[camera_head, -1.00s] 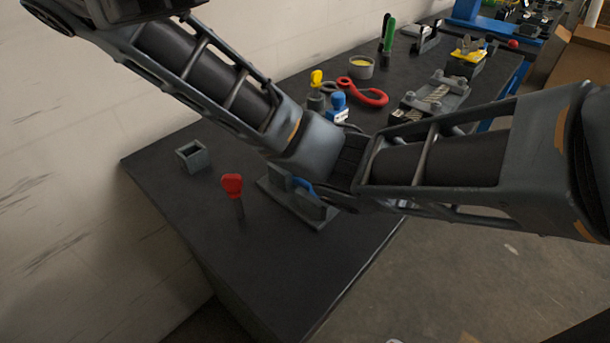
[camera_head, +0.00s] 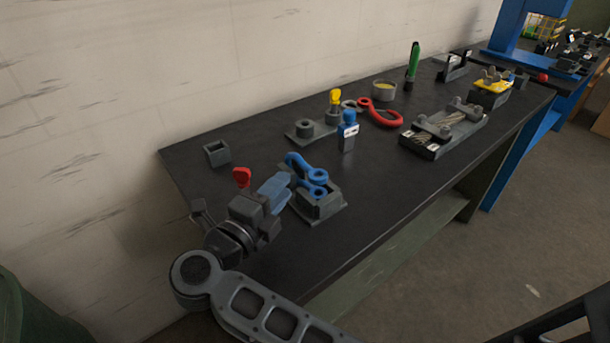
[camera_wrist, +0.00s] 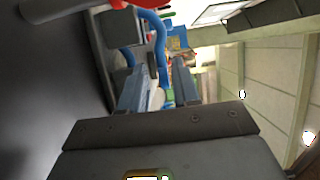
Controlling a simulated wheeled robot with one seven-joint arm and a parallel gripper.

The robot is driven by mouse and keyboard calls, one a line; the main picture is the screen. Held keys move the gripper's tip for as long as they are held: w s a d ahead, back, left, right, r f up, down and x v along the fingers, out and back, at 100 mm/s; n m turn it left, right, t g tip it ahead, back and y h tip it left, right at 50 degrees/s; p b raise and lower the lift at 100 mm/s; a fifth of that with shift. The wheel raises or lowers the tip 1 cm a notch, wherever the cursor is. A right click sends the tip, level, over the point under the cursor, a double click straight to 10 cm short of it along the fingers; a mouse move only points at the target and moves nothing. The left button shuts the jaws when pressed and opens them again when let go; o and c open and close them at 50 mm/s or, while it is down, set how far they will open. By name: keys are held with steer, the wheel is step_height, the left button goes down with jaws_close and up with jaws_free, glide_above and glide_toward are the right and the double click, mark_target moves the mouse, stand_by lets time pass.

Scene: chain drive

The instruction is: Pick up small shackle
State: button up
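A blue shackle (camera_head: 306,169) with a curved bow and two ring ends sits on a dark grey block stand (camera_head: 318,206) at the near part of the bench. I take it for the small shackle. My gripper (camera_head: 276,188) is low over the bench, just left of the stand, with its blue-grey fingers pointing toward it. In the wrist view the fingers (camera_wrist: 160,88) stand apart with a gap between them. The curved blue bow (camera_wrist: 158,45) shows beyond the fingertips. Whether a finger touches the shackle or stand, I cannot tell.
A red-headed pin (camera_head: 242,177) stands close behind my gripper. A small open grey box (camera_head: 217,153) is at the back left. A blue-topped piece (camera_head: 348,131), a yellow-headed pin (camera_head: 336,98) and a red hook (camera_head: 381,113) stand farther along. The bench's front strip (camera_head: 400,190) is clear.

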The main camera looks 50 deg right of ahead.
mark_target(303, 168)
steer(key=d+p, duration=0.2)
steer(key=d, duration=0.5)
steer(key=shift+w+d, duration=0.15)
steer(key=shift+d, duration=0.1)
jaws_close()
stand_by(0.3)
